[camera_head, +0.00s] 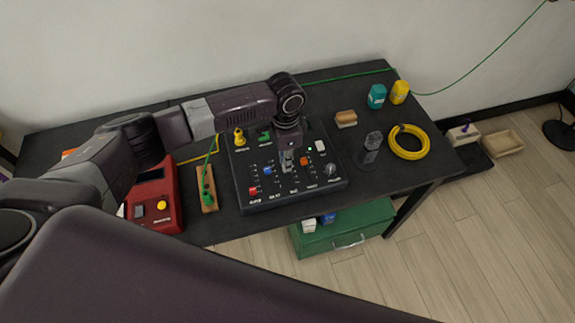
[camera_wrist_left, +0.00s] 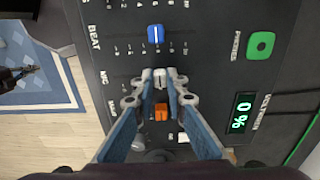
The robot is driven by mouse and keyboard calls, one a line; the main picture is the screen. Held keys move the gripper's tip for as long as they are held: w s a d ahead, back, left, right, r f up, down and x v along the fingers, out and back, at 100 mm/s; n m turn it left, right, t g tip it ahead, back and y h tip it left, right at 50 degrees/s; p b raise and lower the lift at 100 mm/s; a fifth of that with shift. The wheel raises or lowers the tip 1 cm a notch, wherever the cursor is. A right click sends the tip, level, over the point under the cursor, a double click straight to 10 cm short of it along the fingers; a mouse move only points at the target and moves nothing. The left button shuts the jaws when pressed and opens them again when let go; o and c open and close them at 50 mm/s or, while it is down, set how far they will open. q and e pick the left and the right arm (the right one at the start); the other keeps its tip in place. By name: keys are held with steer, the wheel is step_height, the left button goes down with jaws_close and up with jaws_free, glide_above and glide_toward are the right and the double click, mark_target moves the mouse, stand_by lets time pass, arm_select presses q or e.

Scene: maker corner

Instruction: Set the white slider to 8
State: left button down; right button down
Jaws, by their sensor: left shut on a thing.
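The control panel (camera_head: 330,186) is a black sloped box on the dark table. In the left wrist view, the white slider (camera_wrist_left: 160,76) sits on its track between the fingertips of my left gripper (camera_wrist_left: 159,84). My left gripper (camera_head: 287,164) reaches down onto the panel from above and is shut on the white slider. In the head view the gripper mostly hides this slider. The blue slider (camera_wrist_left: 156,34) is in the track on one side, and the orange slider (camera_wrist_left: 161,112) on the other. The scale figures by the white slider are too small to read surely. My right gripper is not in view.
A red meter (camera_head: 152,190) stands left.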

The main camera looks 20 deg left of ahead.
arm_select(q)
steer(key=shift+w+a, duration=0.45)
steer(key=shift+w, duration=0.35)
steer(key=shift+r, duration=0.1)
steer(key=c, duration=1.9)
jaws_free()
steer(key=shift+s, duration=0.1)
steer(key=shift+c, duration=0.2)
step_height(320, 180, up, 12)
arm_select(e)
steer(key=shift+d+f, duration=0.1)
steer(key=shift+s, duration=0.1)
